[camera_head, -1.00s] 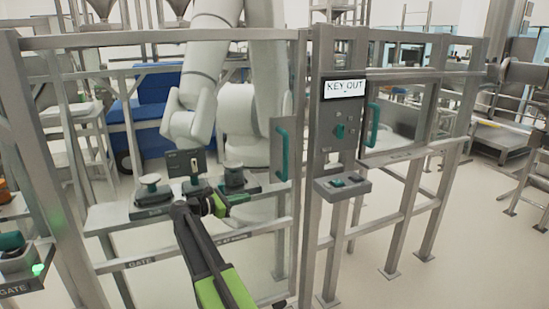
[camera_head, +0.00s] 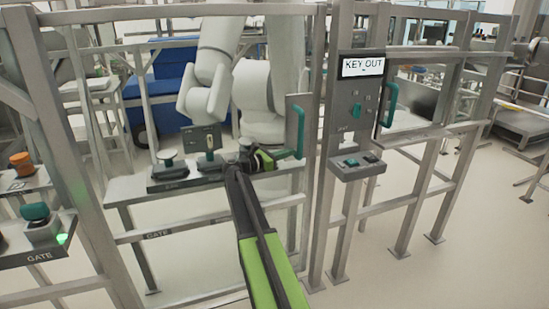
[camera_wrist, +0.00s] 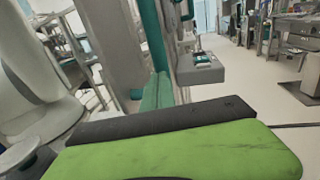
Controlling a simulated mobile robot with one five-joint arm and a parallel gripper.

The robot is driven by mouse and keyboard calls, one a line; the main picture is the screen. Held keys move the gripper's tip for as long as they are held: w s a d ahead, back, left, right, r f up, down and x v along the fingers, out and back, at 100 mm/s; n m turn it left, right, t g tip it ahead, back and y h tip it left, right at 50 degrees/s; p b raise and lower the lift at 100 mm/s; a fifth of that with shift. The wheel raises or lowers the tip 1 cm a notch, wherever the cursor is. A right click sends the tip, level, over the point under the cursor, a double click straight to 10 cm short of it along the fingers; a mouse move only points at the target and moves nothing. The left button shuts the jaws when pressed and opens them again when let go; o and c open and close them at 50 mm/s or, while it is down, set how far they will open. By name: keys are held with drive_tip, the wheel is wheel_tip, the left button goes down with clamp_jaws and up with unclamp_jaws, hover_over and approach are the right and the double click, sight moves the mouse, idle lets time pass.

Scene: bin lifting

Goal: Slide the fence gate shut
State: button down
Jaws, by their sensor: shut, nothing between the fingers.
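A narrow gap shows between the upright right of this handle and the key panel's post. My gripper (camera_head: 289,154), with teal fingers, is shut and empty at the handle's lower end in the head view. In the wrist view, my gripper's teal fingers (camera_wrist: 158,92) lie just below the handle (camera_wrist: 152,35). I cannot tell whether they touch it.
A grey "KEY OUT" panel (camera_head: 357,102) with a button box (camera_head: 358,165) stands right of the gate. Another teal handle (camera_head: 390,104) is beyond it. Behind the fence are a white robot arm (camera_head: 210,75) and a bench with knobs. A lit button box (camera_head: 42,229) stands at left.

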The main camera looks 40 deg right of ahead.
sight(300, 151)
drive_tip(key=shift+s+d, duration=0.1)
drive_tip(key=shift+d, duration=0.55)
drive_tip(key=d, duration=0.2)
drive_tip(key=s+d, duration=0.1)
drive_tip(key=d, duration=0.1)
drive_tip(key=s+d, duration=0.1)
drive_tip(key=d, duration=0.1)
drive_tip(key=shift+d, duration=0.1)
drive_tip(key=shift+r, duration=0.1)
drive_tip(key=w+a, duration=0.1)
drive_tip(key=a, duration=1.3)
drive_tip(key=shift+w+a, duration=0.2)
drive_tip(key=shift+w, duration=0.2)
